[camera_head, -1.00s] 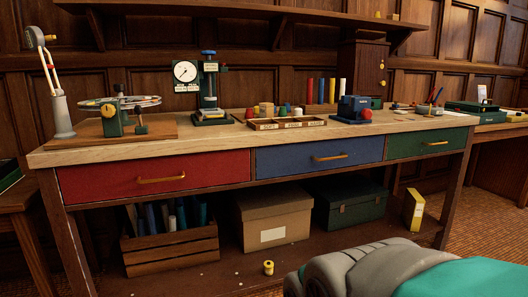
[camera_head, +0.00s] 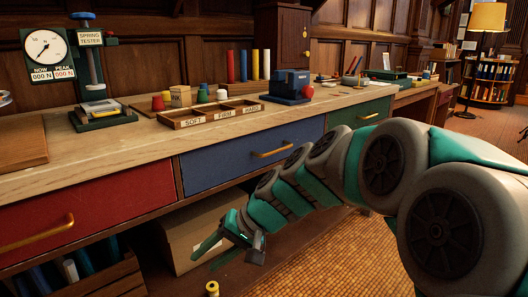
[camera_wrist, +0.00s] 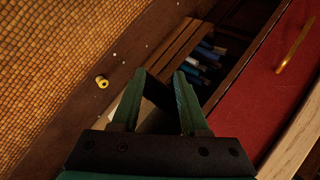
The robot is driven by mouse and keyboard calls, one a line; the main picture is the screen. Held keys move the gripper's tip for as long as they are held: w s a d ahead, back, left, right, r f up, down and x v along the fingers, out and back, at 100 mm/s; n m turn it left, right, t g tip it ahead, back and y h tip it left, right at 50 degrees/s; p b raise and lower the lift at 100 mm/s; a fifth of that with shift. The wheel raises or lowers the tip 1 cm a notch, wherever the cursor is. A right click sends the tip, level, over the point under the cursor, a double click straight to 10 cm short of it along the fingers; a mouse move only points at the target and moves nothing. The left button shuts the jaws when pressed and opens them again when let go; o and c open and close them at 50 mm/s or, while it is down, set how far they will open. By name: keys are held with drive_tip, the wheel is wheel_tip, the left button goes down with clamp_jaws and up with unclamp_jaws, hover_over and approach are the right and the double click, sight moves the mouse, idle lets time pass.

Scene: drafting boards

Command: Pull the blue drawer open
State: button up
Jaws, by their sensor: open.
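The blue drawer (camera_head: 235,158) is shut in the middle of the bench front, between the red and green drawers, with a brass bar handle (camera_head: 273,152). My gripper (camera_head: 207,260) is below the blue drawer and to the left of its handle, in front of the lower shelf, apart from the handle. In the wrist view my gripper (camera_wrist: 158,90) shows two green fingers spread apart with nothing between them. The blue drawer is not seen in the wrist view; the red drawer (camera_wrist: 265,100) and its handle are at the right there.
The red drawer (camera_head: 100,200) and green drawer (camera_head: 365,113) are shut. A wooden crate (camera_wrist: 178,50), a cardboard box (camera_head: 185,245) and a yellow spool (camera_head: 212,289) are low down. A sorting tray (camera_head: 178,124) and spring tester (camera_head: 100,118) stand on the benchtop.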

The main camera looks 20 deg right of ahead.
drive_tip(key=w+d+r+m+t+y, duration=0.1)
drive_tip(key=w+d+r+m+t, duration=0.35)
drive_tip(key=w+d, duration=0.55)
drive_tip(key=m+t+h, duration=0.3)
drive_tip(key=m+t, duration=0.3)
approach(278, 151)
drive_tip(key=w, duration=0.3)
drive_tip(key=shift+n, duration=0.25)
drive_tip(key=x, duration=0.8)
drive_tip(key=shift+s+a+f, duration=0.25)
drive_tip(key=shift+a, duration=0.15)
drive_tip(key=shift+c, duration=0.3)
clamp_jaws()
